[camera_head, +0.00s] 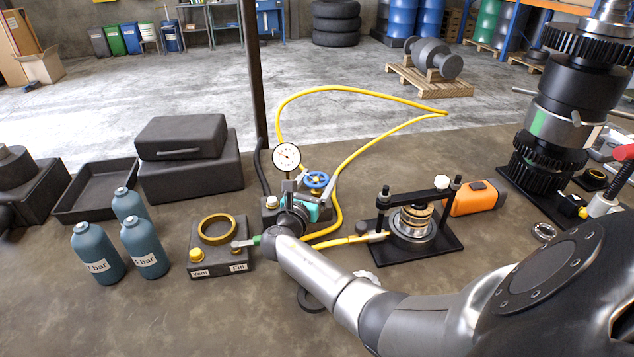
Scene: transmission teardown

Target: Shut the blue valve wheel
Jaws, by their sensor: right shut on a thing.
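The blue valve wheel (317,180) sits on a dark valve unit behind the bench's middle, below a round white dial gauge (287,158). My right arm reaches in from the lower right. My right gripper (312,200) is at the wheel's near side, jaws shut on it; the fingertips are small and partly hidden by the wrist, so the exact contact is unclear. A teal part shows at the gripper, just below the wheel. My left gripper is not in view.
A yellow hose (341,190) loops behind the wheel. A fill block with a brass ring (217,230) and several teal bottles (97,254) stand left. A black clamp fixture (437,242) and an orange tool (474,198) stand right.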

